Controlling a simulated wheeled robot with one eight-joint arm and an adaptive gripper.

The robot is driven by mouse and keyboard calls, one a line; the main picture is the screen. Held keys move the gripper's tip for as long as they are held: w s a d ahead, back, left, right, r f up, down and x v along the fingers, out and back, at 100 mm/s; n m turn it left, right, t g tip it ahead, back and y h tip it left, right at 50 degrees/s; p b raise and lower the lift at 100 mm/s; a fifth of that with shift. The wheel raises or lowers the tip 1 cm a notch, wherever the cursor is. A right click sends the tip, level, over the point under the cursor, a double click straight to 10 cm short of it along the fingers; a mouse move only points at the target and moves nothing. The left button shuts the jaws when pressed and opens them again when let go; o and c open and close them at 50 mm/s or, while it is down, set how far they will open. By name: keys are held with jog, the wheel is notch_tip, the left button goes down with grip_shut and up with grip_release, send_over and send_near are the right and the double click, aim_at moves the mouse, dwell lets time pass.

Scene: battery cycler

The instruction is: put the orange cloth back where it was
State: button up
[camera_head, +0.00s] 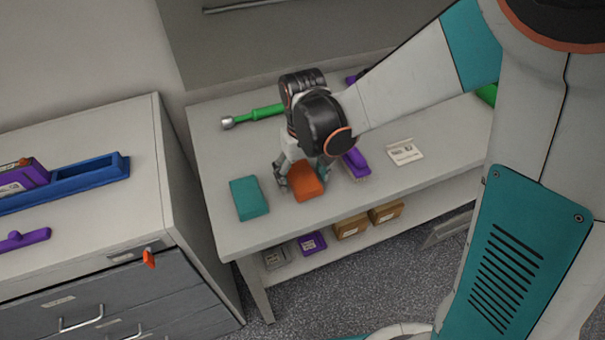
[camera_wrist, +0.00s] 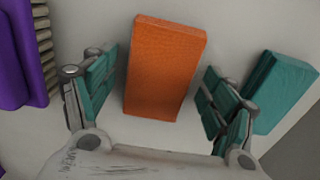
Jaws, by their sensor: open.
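The orange cloth (camera_head: 305,182) is a folded block lying on the light workbench, near its front edge. In the wrist view the orange cloth (camera_wrist: 163,68) lies between my two teal-padded fingers, with a gap on each side. My gripper (camera_head: 296,180) is open and low over the bench at the cloth; it also shows in the wrist view (camera_wrist: 155,95). The fingers do not appear to touch the cloth. In the head view my wrist hides part of the bench behind the cloth.
A teal folded cloth (camera_head: 249,198) lies just left of the orange one. A purple brush (camera_head: 355,163) and a white card (camera_head: 405,152) lie to the right. A green-handled tool (camera_head: 254,115) lies behind. A cabinet (camera_head: 90,235) stands left; boxes (camera_head: 351,223) sit on the lower shelf.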

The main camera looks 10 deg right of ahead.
aim_at(303, 177)
jog(key=shift+r, duration=0.1)
notch_tip(303, 177, up, 12)
jog(key=p, duration=0.9)
jog(key=shift+r, duration=0.1)
